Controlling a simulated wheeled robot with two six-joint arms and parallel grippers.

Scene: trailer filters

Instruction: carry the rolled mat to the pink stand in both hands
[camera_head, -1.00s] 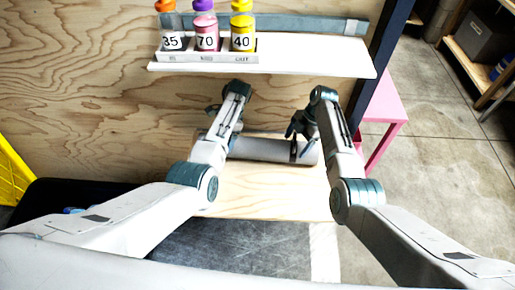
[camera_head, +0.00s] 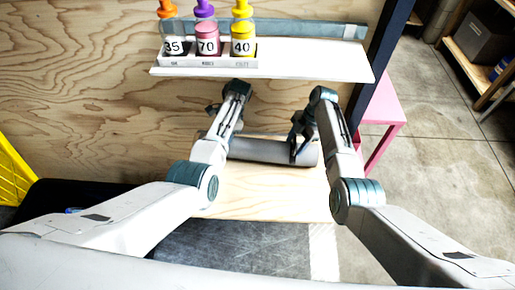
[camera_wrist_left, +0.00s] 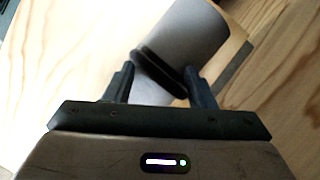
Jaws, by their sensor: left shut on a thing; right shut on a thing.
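The rolled mat (camera_head: 262,150) is a grey cylinder lying across the light wooden surface (camera_head: 265,190), with a dark strap near its right end. My right gripper (camera_head: 298,156) is shut on the mat near that end. My left gripper is mostly behind its own arm in the head view. In the left wrist view, my left gripper (camera_wrist_left: 165,80) has its fingers on both sides of a dark strap around the mat (camera_wrist_left: 183,38), shut on it. The pink stand (camera_head: 384,112) is at the right, beyond the dark blue post, partly hidden.
A white shelf (camera_head: 300,62) with several numbered bottles is above the mat. A dark blue post (camera_head: 376,60) stands between the mat and the stand. A yellow crate (camera_head: 12,175) is at the left. Concrete floor at the right is open.

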